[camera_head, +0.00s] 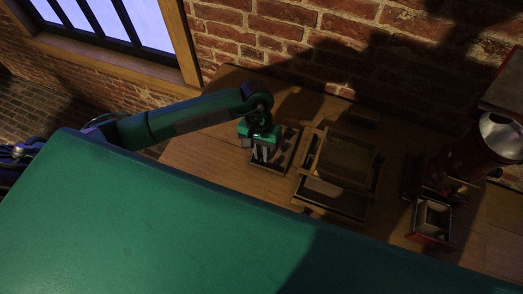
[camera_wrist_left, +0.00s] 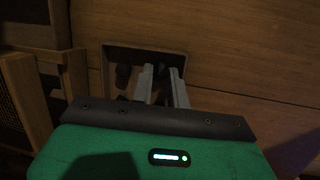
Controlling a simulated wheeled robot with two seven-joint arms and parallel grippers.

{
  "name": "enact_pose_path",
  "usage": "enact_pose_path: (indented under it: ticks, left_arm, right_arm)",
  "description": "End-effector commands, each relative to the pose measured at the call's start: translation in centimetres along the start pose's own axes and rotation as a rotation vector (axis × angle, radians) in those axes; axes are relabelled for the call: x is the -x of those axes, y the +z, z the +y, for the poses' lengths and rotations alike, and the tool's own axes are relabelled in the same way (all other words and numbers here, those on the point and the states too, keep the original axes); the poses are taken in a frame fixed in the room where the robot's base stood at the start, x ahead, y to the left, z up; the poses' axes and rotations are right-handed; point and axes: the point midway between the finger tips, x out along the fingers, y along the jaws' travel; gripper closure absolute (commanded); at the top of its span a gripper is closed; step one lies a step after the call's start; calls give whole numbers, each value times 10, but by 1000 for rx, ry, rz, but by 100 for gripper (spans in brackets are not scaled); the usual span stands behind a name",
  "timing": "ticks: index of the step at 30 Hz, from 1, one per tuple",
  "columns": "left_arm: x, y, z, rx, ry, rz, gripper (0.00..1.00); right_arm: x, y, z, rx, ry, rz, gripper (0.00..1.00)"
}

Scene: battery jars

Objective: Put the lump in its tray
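My left gripper (camera_head: 264,153) points down over a small shallow wooden tray (camera_head: 287,160) at the left of the table. In the left wrist view, its two grey fingers (camera_wrist_left: 162,72) reach into the tray (camera_wrist_left: 180,55) with a narrow dark gap between them. It is too dark to tell whether anything is held in that gap. A dark lump-like piece (camera_wrist_left: 123,74) lies in the tray to the left of the fingers, apart from them. Whether it is the task's lump is unclear. My right gripper is not in view.
A wooden framed box or stand (camera_head: 347,160) stands right of the tray. A small open box (camera_head: 432,218) and a dark red device with a metal funnel (camera_head: 500,135) are farther right. A brick wall (camera_head: 290,30) is behind the table. My green body hides the front.

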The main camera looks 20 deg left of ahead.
Motion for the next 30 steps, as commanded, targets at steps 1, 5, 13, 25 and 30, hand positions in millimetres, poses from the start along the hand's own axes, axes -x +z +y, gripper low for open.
enact_pose_path:
  ticks: [1,5,13,25,30]
  left_arm:
    - [-6,6,-3,6,-10,-22,78]
    - [2,4,-3,6,-11,-17,78]
    - [56,1,-2,3,-8,-8,78]
    - [115,2,0,3,-5,-9,78]
    - [123,3,0,3,-6,-12,78]
  right_arm:
    - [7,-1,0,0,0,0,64]
    - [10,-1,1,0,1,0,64]
    - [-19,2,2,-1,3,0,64]
    - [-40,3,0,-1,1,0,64]
    - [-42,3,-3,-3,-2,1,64]
